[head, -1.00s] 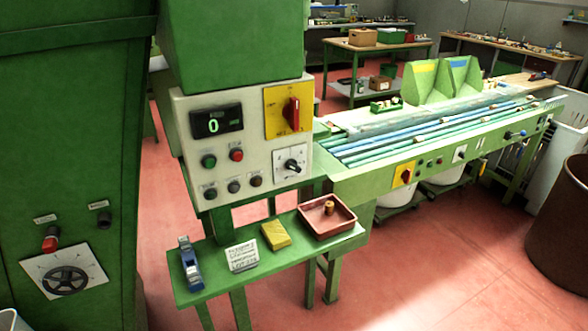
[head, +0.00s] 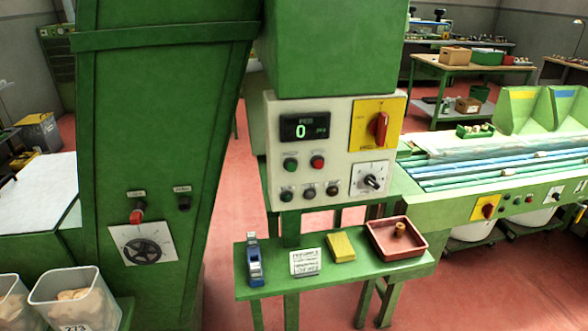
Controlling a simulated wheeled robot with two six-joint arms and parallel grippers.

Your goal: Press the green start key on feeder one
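The control box (head: 335,190) is a pale panel on a green machine, near the middle of the head view. A green button (head: 290,164) sits at its left, under a dark display (head: 305,129) that reads 0 in green. A red button (head: 317,162) is just right of the green one. Several dark buttons (head: 309,192) are in a row below. A red rotary switch (head: 379,129) on a yellow plate and a black knob (head: 372,182) are on the right side. No label naming feeder one is readable. Neither of my grippers is in view.
A green shelf (head: 275,283) below the panel holds a blue tool (head: 254,262), a written card (head: 306,262), a yellow block (head: 341,247) and a red tray (head: 411,252). Open red floor (head: 470,295) lies at lower right.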

